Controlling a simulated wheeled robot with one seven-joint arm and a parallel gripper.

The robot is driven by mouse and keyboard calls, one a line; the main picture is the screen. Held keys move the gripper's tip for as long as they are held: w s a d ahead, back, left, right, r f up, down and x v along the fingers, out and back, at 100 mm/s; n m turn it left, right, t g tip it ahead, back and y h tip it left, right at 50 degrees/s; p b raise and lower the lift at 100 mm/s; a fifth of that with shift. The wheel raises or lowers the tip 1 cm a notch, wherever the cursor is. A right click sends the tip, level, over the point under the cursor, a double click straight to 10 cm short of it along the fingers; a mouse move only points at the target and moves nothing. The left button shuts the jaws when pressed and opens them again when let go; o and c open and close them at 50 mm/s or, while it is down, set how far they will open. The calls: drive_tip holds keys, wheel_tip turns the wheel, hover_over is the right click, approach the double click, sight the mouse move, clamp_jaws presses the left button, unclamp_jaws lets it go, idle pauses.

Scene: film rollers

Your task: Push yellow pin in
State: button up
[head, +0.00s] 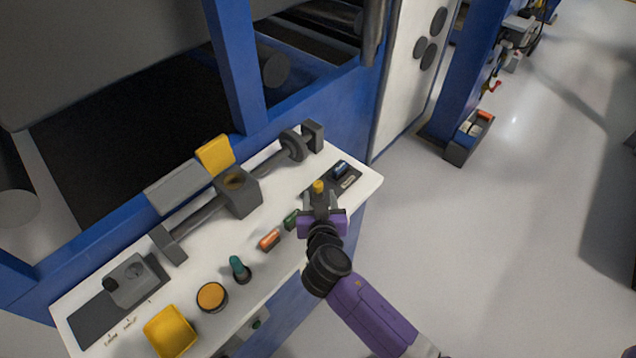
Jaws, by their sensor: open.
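A small yellow pin (319,186) shows at the right part of the white panel top, just beyond the tip of my gripper. My gripper (320,197) is open, with its grey fingers reaching toward the pin. The pin's yellow head is visible between or just past the fingertips; I cannot tell whether they touch it. The pin's lower part is hidden by the fingers.
The white panel (365,186) also carries a blue switch (341,168), an orange-red button (269,239), a teal knob (239,267), a round orange button (212,297) and a yellow box (170,333). A grey shaft mechanism (238,192) stands behind. Open floor lies right.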

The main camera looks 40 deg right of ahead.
sight(318, 186)
drive_tip(key=shift+p+x, duration=0.7)
drive_tip(key=shift+x, duration=3.15)
drive_tip(key=shift+f, duration=0.1)
clamp_jaws()
